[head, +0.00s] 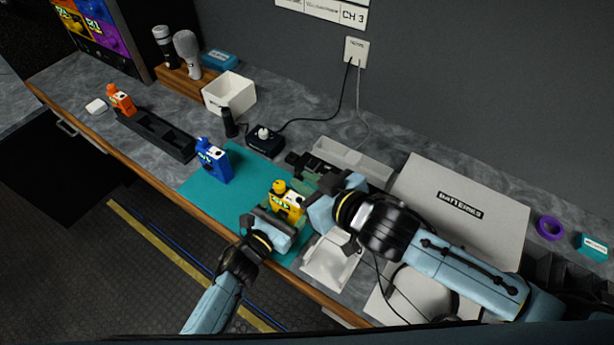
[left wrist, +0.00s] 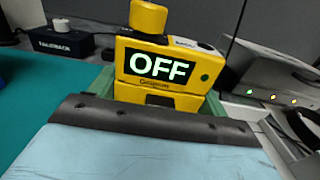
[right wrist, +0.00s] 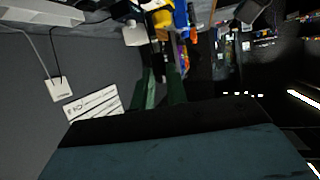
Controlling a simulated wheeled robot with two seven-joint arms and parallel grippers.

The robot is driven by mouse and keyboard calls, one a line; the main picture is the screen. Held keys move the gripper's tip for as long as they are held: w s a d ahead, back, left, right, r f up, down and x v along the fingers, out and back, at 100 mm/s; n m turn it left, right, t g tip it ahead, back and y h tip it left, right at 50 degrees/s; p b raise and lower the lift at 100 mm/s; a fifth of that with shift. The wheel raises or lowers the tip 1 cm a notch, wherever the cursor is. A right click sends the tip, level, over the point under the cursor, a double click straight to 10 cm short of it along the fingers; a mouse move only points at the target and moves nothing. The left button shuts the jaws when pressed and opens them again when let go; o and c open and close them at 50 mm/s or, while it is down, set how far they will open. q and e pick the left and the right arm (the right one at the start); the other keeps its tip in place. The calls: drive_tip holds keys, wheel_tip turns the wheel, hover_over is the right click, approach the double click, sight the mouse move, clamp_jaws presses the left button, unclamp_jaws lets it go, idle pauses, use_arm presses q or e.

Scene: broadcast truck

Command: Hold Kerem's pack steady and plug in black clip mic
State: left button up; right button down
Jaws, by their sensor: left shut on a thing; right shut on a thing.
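A yellow pack (head: 287,198) stands upright on the teal mat, with a yellow knob on top. Its screen reads OFF in the left wrist view (left wrist: 165,68); I cannot read a name on it. My left gripper (head: 281,215) is shut on the pack, with a green finger on each side. My right gripper (head: 308,186) is just right of the pack. In the right wrist view its green fingers (right wrist: 161,88) are shut on a small dark piece, seemingly the black clip mic's plug (right wrist: 160,68). Whether the plug touches the pack's socket is hidden.
A blue pack (head: 213,162) stands on the teal mat (head: 240,165).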

drive_tip(key=shift+f, duration=1.8)
drive_tip(key=shift+f, duration=1.25)
drive_tip(key=c, duration=1.3)
unclamp_jaws()
drive_tip(key=shift+s, duration=0.1)
drive_tip(key=v, duration=1.2)
drive_tip(key=shift+r, duration=0.15)
use_arm(q)
drive_tip(key=o, duration=1.1)
drive_tip(key=shift+o, duration=0.2)
